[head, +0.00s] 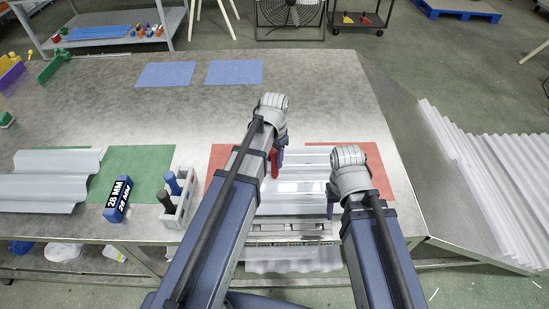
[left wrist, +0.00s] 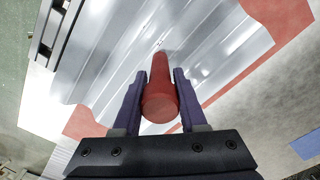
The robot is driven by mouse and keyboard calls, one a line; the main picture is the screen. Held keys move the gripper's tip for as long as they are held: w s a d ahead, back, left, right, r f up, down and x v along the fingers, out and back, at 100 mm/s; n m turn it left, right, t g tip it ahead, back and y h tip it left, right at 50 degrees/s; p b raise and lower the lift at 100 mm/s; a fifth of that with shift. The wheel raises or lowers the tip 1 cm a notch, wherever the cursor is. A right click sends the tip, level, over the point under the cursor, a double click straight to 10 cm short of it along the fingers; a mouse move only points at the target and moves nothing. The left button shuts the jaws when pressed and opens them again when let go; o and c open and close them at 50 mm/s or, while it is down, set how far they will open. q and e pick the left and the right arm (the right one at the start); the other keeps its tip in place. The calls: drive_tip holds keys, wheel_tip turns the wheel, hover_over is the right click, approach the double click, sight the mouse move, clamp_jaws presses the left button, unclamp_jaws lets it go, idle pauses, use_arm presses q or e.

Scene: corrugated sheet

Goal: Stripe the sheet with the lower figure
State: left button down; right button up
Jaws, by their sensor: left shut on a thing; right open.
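A shiny grey corrugated sheet (head: 300,186) lies on a red mat (head: 372,160); it also fills much of the left wrist view (left wrist: 110,75). My left gripper (head: 277,160) is over the sheet, shut on a red marker (left wrist: 160,92) that points at it. I cannot tell whether its tip touches. My right gripper (head: 335,203) is open, near the sheet's right side. A blue block (head: 117,198) reading "28 MM" stands at the left; no second figure is readable. My arms hide parts of the sheet and mat.
A grey holder (head: 178,205) with a blue and a black marker stands left of the red mat. Another corrugated sheet (head: 45,180) lies partly on a green mat (head: 150,160). Stacked sheets (head: 480,175) are at the right. The back of the table is mostly clear.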

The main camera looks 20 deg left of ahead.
use_arm(q)
drive_tip(key=shift+d, duration=0.15)
drive_tip(key=shift+w+d, duration=0.2)
drive_tip(key=shift+d, duration=0.3)
drive_tip(key=shift+d, duration=0.2)
drive_tip(key=shift+w+d, duration=0.2)
drive_tip(key=shift+d, duration=0.25)
drive_tip(key=shift+d, duration=0.1)
drive_tip(key=shift+w+d, duration=0.15)
drive_tip(key=shift+d, duration=0.45)
drive_tip(key=shift+w+d, duration=0.1)
drive_tip(key=shift+d, duration=0.1)
drive_tip(key=shift+w+d, duration=0.15)
drive_tip(key=shift+d, duration=0.35)
